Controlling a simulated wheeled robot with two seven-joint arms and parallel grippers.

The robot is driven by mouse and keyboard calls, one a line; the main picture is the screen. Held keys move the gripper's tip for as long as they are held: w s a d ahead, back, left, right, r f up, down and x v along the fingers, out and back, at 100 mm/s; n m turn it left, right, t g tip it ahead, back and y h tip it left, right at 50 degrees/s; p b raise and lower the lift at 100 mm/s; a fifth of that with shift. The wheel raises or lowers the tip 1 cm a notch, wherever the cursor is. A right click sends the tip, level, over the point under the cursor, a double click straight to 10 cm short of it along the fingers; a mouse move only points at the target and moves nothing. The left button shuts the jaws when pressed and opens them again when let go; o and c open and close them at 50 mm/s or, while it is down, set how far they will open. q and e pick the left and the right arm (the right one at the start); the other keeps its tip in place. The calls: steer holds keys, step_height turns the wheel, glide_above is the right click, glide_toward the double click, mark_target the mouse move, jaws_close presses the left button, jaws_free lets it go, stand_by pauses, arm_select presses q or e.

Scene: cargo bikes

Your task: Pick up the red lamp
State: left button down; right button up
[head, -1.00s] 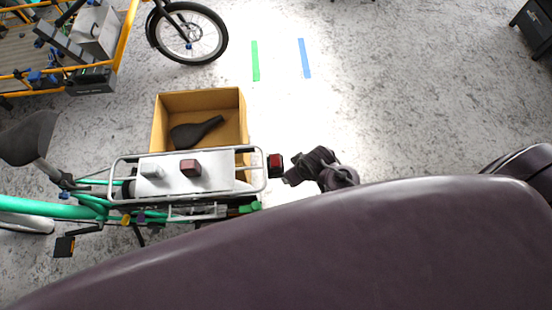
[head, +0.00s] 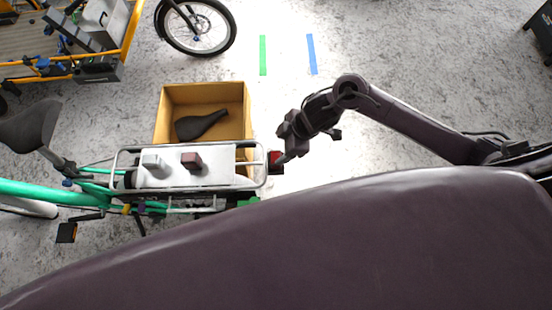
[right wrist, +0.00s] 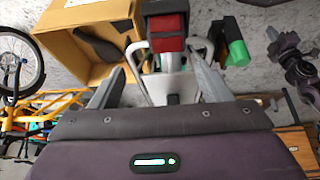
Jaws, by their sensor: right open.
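The red lamp (head: 275,161) with a dark housing sits at the right end of the bike's silver rear rack (head: 262,180). In the right wrist view the red lamp (right wrist: 168,28) shows beyond the fingertips, roughly between their lines. My right gripper (head: 284,148) is beside the lamp in the head view, slightly above and right of it. In the right wrist view its two grey fingers (right wrist: 158,72) are spread apart with nothing held. A dark jointed part (right wrist: 296,62) at the right edge there looks like my left gripper; its jaws are unclear. The head view does not show it.
A cardboard box (head: 165,105) holding a black saddle (head: 201,124) stands behind the rack. A green block (right wrist: 238,52) is near the lamp. Floor right of the box is clear.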

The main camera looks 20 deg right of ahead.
mark_target(278, 157)
steer(key=shift+g, duration=0.4)
steer(key=f, duration=0.3)
steer(key=a+f, duration=0.1)
steer(key=f, duration=0.3)
steer(key=shift+s+a, duration=0.15)
steer(key=shift+a, duration=0.05)
steer(key=c, duration=1.1)
step_height(278, 157, up, 20)
steer(key=p, duration=0.2)
